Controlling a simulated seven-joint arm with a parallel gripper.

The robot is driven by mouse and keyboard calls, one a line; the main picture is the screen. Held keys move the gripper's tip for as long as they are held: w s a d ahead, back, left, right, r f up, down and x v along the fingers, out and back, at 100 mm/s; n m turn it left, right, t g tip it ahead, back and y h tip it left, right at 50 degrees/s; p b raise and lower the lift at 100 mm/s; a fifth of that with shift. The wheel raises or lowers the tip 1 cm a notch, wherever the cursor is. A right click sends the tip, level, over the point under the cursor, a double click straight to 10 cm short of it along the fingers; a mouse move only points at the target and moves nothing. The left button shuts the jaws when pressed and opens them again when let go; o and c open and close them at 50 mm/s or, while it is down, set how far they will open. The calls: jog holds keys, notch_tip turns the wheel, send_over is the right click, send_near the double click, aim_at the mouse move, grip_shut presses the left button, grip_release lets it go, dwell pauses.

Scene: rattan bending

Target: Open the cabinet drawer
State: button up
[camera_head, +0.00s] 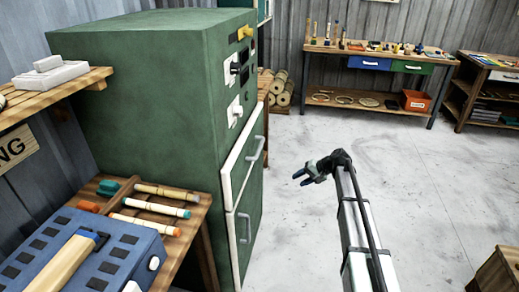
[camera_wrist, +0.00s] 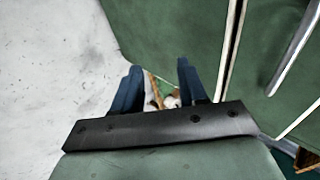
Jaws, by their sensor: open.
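The green cabinet (camera_head: 150,90) stands at the left in the head view. Its front has two cream-edged drawer fronts, an upper one (camera_head: 240,165) and a lower one (camera_head: 252,210). The upper drawer has a pale bar handle (camera_head: 260,148) and the lower one a similar handle (camera_head: 245,228). I cannot tell for certain whether either drawer is slightly out. My gripper (camera_head: 301,179) is open and empty, to the right of the cabinet front and apart from the handles.
A wooden bench (camera_head: 196,210) with wooden-handled tools and a blue box (camera_head: 95,258) stand before the cabinet at left. A workbench (camera_head: 340,82) stands at the back and a wooden crate (camera_head: 500,272) at lower right. The grey floor (camera_head: 400,165) around my arm is clear.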

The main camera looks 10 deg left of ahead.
aim_at(260, 146)
jog(key=w+a+r+g+y, duration=0.1)
jog(key=w+a+r+y, duration=0.25)
jog(key=r, duration=0.25)
jog(key=w+a+r+y, duration=0.3)
jog(key=r+y, duration=0.1)
jog(key=r, duration=0.2)
jog(key=shift+n+h, duration=0.25)
jog(key=shift+n, duration=0.05)
jog(key=x, duration=1.3)
jog(key=shift+s+a+f, duration=0.2)
jog(key=shift+s+a, duration=0.1)
jog(key=shift+s, duration=0.1)
grip_shut()
